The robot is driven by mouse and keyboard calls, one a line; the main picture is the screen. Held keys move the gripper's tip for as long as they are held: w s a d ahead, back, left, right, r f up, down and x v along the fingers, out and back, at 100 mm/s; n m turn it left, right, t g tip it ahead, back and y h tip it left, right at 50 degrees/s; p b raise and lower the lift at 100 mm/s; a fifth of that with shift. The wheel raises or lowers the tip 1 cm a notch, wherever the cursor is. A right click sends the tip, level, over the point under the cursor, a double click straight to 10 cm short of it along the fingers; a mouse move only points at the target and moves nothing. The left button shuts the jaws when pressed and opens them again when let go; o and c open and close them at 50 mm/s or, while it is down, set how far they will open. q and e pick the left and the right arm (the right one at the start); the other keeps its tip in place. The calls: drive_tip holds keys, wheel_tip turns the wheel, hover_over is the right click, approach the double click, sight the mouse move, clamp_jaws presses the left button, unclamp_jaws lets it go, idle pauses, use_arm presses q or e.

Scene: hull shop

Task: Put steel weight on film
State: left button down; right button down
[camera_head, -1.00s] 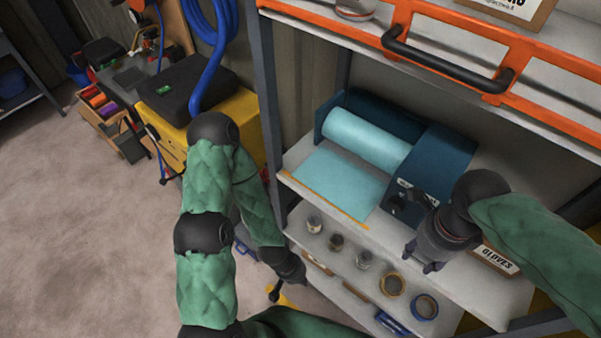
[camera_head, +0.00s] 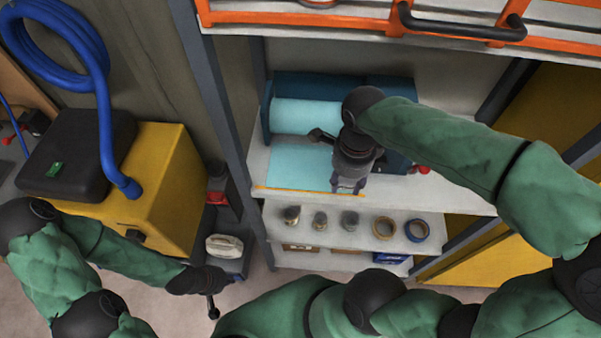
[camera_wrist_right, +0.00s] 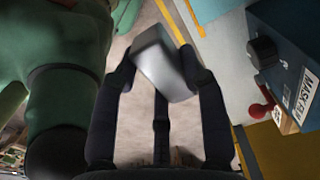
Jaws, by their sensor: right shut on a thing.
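The steel weight (camera_wrist_right: 165,65) is a grey metal block. In the right wrist view my right gripper (camera_wrist_right: 163,78) is shut on it, with a dark finger on each side, and holds it tilted. In the head view my right gripper (camera_head: 348,187) is by the right front corner of the film. The film (camera_head: 296,166) is a light-blue sheet drawn from a roll, flat on the shelf, with a yellow strip at its front edge. The film's corner also shows in the right wrist view (camera_wrist_right: 208,8). My left gripper (camera_head: 212,303) hangs low at left, away from the shelf; its fingers are too small to judge.
The dark-blue film dispenser (camera_wrist_right: 285,70) stands right of the film, partly hidden by my right arm. A lower shelf holds small jars (camera_head: 320,221) and tape rolls (camera_head: 416,230). An orange-edged shelf (camera_head: 350,28) is above. A yellow machine (camera_head: 160,185) stands left.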

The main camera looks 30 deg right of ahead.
drive_tip(key=w+a+f, duration=0.1)
drive_tip(key=w+f, duration=0.2)
drive_tip(key=w, duration=0.4)
drive_tip(key=b, duration=0.2)
hover_over(312, 179)
drive_tip(key=f, duration=0.5)
drive_tip(key=shift+s+f, duration=0.2)
drive_tip(key=shift+f, duration=0.1)
drive_tip(key=shift+w+f, duration=0.15)
drive_tip(key=shift+f, duration=0.75)
drive_tip(key=shift+w+f, duration=0.15)
drive_tip(key=shift+f, duration=0.7)
drive_tip(key=shift+f, duration=0.15)
drive_tip(key=c, duration=0.7)
unclamp_jaws()
